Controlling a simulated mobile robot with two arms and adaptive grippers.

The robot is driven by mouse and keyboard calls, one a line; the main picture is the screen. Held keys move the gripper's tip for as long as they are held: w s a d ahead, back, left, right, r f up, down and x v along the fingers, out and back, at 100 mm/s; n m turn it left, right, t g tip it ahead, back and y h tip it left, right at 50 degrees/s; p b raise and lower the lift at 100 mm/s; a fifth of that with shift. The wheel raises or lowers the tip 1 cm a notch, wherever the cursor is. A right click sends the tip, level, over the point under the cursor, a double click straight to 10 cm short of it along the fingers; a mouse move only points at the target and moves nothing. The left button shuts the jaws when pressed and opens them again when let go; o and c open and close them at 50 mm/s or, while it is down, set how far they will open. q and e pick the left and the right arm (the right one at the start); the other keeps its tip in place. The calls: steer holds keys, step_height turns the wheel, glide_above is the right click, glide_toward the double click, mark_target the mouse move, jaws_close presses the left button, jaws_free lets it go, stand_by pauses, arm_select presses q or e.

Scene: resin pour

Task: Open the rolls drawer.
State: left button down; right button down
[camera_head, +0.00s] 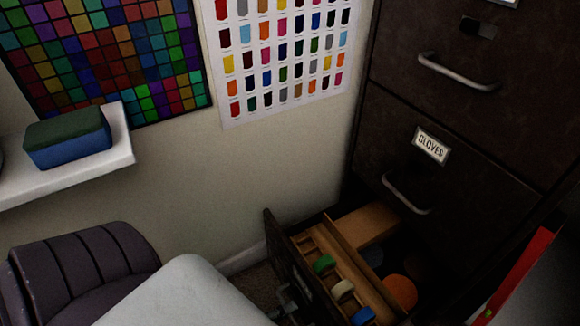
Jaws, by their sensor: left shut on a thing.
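The lowest drawer (291,263) of the dark cabinet stands pulled out, its dark front towards the left. Inside are a wooden divider tray (365,268), a green roll (324,263), a whitish roll (342,290), a blue roll (362,316) and round orange pieces (400,291). Its label is not visible. My left gripper (288,301) is at the outer side of the drawer front, low in the picture, shut on its handle; the handle itself is mostly hidden. My right gripper is not in view.
The cabinet's gloves drawer (455,190) above is closed, as is the top drawer (500,50). A dark padded seat (85,262) is at lower left. A white shelf (75,178) holds a blue-green block (68,138). A red-edged object (520,270) stands at right.

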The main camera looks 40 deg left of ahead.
arm_select(q)
steer(key=c, duration=1.2)
jaws_free()
steer(key=shift+s, duration=0.1)
steer(key=v, duration=1.2)
